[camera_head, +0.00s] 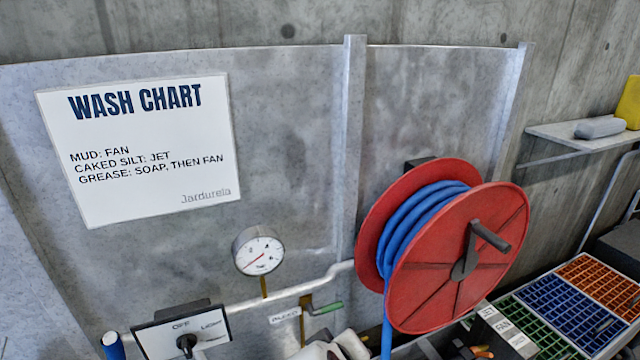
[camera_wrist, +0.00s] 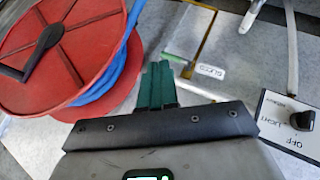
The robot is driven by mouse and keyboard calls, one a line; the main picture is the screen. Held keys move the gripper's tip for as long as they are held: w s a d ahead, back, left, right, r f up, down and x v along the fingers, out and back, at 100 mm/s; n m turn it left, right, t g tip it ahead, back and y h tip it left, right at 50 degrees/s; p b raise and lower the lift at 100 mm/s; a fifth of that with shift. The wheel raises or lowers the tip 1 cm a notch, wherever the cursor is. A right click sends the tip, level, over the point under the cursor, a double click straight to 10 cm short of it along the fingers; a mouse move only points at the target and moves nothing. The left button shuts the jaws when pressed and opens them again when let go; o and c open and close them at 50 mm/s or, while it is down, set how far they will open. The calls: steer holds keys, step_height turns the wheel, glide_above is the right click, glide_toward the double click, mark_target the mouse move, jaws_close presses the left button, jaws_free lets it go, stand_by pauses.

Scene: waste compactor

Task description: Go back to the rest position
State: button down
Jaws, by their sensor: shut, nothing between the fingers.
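My gripper (camera_wrist: 157,88) shows in the wrist view with its two teal fingers together and nothing between them. It points toward the wall fittings, with the red hose reel (camera_wrist: 62,50) at its left and the label plate (camera_wrist: 211,71) just right of the fingertips. In the head view, pale rounded parts at the bottom centre may be my arm, but I cannot make out the fingers there. The hose reel (camera_head: 458,258) is red, wound with blue hose, and has a dark crank.
A wash chart (camera_head: 140,145) hangs on the grey wall. A pressure gauge (camera_head: 258,251) and a green-handled valve (camera_head: 325,308) sit on a pipe. A switch box (camera_head: 215,325) is at the lower left. Coloured grates (camera_head: 565,305) and a shelf (camera_head: 570,138) are at the right.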

steer(key=s+d+f+m+g+y, duration=0.1)
steer(key=s+d+f+m+g, duration=0.45)
steer(key=s+d+f, duration=1.25)
steer(key=s+d+m+g+y, duration=0.1)
steer(key=s+d, duration=0.4)
steer(key=s, duration=0.6)
steer(key=shift+d+f+g+y+b, duration=0.15)
steer(key=shift+f+g+y+b, duration=0.15)
steer(key=shift+g+b, duration=0.1)
